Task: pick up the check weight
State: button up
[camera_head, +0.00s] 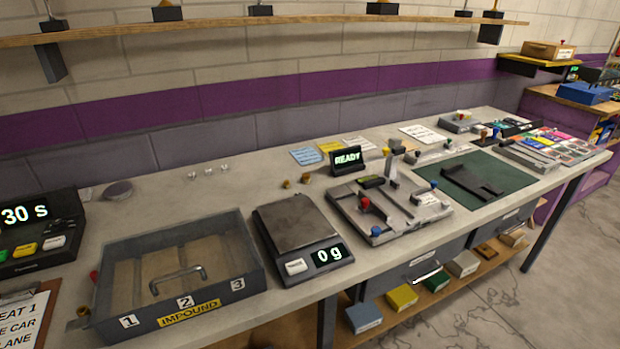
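Two small brass-coloured pieces, one nearer (287,184) and one farther (306,178), stand on the bench just behind the scale. One of them may be the check weight; they are too small to be sure. The scale (296,222) has a bare dark pan and its display reads 0 g. Another small brass-coloured piece (83,311) is at the left front corner of the impound tray; I cannot tell what it is. My gripper is not in view.
The grey impound tray (252,262), with a handle and numbers 1 to 3, stands left of the scale. A fixture (405,233) with coloured knobs and a READY display (346,159) stand to the right. Clear glass-like pieces (209,171) sit behind the tray. A shelf (290,22) runs above.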

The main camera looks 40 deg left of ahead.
aim_at(305, 178)
jog(key=u, duration=0.05)
jog(key=i, duration=0.1)
jog(key=u, duration=1.75)
jog(key=i, duration=0.95)
jog(key=z, duration=0.05)
